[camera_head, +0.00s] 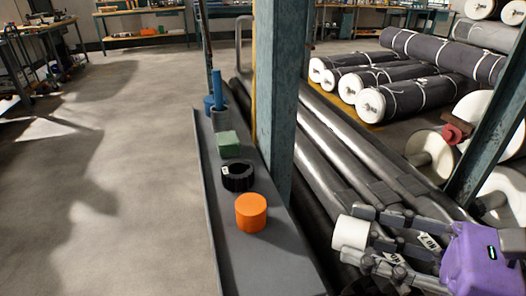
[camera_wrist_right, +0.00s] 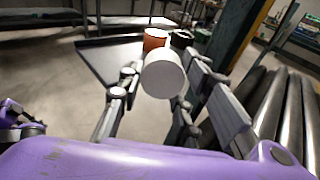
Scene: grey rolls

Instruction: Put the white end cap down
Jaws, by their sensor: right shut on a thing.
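The white end cap (camera_head: 350,232) is a short white cylinder. My right gripper (camera_head: 359,235), purple with grey fingers, is shut on it and holds it in the air at the lower right of the head view, to the right of the grey shelf. In the right wrist view the cap (camera_wrist_right: 163,74) sits between the fingertips, its round face towards the camera. A purple part with grey joints (camera_wrist_right: 22,126) at the left edge of that view looks like my left gripper; its fingers cannot be made out.
A long grey shelf (camera_head: 275,275) holds an orange cylinder (camera_head: 251,212), a black ring (camera_head: 238,176), a green block (camera_head: 228,145) and blue items (camera_head: 216,92). A teal post (camera_head: 277,95) stands at its right edge. Grey rolls (camera_head: 345,135) lie beyond. The shelf's near end is bare.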

